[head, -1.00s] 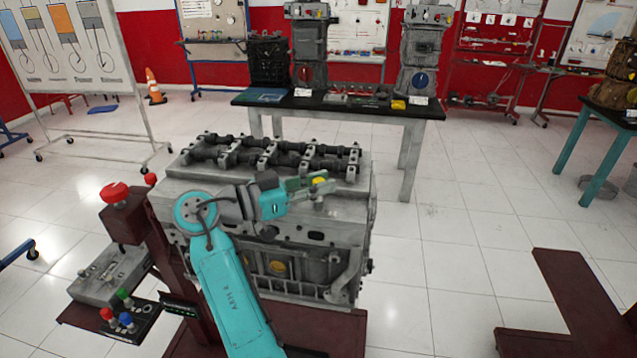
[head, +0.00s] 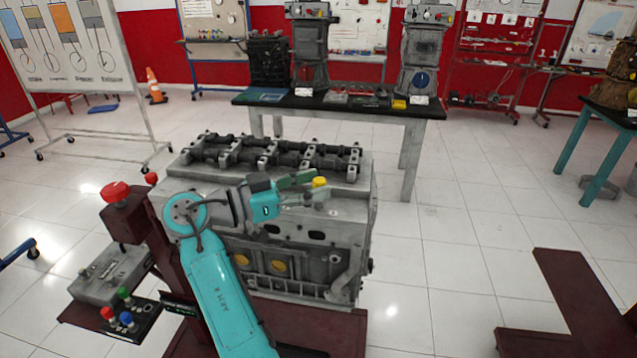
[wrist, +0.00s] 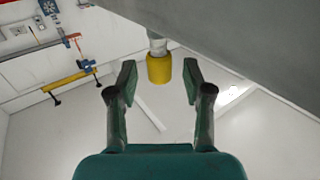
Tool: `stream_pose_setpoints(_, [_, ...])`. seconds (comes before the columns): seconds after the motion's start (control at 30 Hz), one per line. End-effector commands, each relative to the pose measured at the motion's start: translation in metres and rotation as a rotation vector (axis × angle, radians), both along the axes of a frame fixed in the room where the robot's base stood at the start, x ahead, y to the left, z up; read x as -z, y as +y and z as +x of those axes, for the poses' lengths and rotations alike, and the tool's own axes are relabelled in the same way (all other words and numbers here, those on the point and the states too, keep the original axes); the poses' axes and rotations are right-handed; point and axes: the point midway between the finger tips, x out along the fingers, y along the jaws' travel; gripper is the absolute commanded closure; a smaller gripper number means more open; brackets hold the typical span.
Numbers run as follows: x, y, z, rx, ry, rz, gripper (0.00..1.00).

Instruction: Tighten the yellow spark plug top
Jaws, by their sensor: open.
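The yellow spark plug top (head: 320,182) stands by the upper edge of the engine block (head: 345,208), just beyond my fingertips in the head view. In the wrist view the yellow top (wrist: 159,69) sits on a pale stem. My gripper (head: 303,190) is open and empty. In the wrist view its two dark green fingers (wrist: 158,82) are spread, one to each side of the yellow top, with a gap on both sides. The fingertips are close to it, but the exact depth between them is hard to tell.
Camshafts (head: 265,155) run along the block's top. A control box with a red button (head: 115,193) stands to the left. A table (head: 345,105) with engine parts is behind.

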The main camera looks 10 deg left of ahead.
Motion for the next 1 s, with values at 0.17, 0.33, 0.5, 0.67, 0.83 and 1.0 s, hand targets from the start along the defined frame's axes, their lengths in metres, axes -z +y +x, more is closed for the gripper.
stream_pose_setpoints(0.17, [0.0,0.031,-0.02,-0.005,0.0,-0.001,0.49])
stream_pose_setpoints(0.33, [0.0,0.058,-0.037,-0.004,0.002,-0.001,0.49])
stream_pose_setpoints(0.5, [0.0,0.077,-0.05,-0.003,0.002,-0.001,0.49])
stream_pose_setpoints(0.67, [0.001,0.085,-0.056,-0.001,0.001,-0.001,0.49])
stream_pose_setpoints(0.83, [0.001,0.087,-0.057,-0.001,0.001,-0.001,0.49])
stream_pose_setpoints(1.0, [0.001,0.087,-0.057,-0.001,0.001,-0.001,0.49])
